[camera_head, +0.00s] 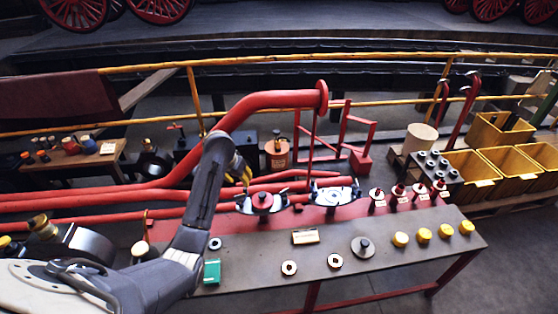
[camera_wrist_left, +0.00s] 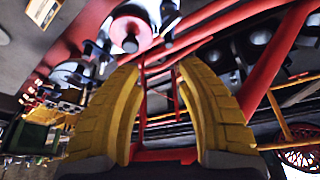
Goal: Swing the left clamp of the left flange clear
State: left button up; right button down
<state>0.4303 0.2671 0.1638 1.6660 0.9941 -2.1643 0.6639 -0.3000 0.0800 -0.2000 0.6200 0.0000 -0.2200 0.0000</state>
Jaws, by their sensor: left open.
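The left flange (camera_head: 262,202) has a red round centre with dark and metal parts at its sides, at the back edge of the bench. Its left clamp (camera_head: 243,204) is a small part at the flange's left side; its exact position is hard to tell. My left gripper (camera_head: 240,172) has yellow fingers and is just above and behind the left flange, apart from it as far as I can see. In the left wrist view the gripper (camera_wrist_left: 165,100) is open and empty, with a red disc-shaped part (camera_wrist_left: 130,30) beyond its fingers. My right gripper is not in view.
A second flange (camera_head: 333,193) with a pale top stands to the right. Red pipes (camera_head: 250,103) run behind and above the bench. The bench top (camera_head: 395,262) holds rings, a grey disc (camera_head: 362,247), yellow caps (camera_head: 424,235) and a green box (camera_head: 212,271). Yellow bins (camera_head: 470,168) stand at right.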

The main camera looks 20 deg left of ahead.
pick_arm(q)
jog(key=w+d+r+m+t+h, duration=0.2)
jog(key=w+d+r+m+h, duration=0.1)
jog(key=d, duration=0.3)
jog(key=w+d+r+m+t+h, duration=0.2)
jog(key=w+d+r+m+h, duration=0.1)
jog(key=d, duration=0.3)
jog(key=shift+w+d+r+h, duration=0.4)
jog(key=shift+w+r+h, duration=0.15)
jog(key=shift+r, duration=0.25)
jog(key=shift+w+d+m, duration=0.1)
jog(key=shift+m, duration=0.2)
jog(key=shift+t, duration=0.3)
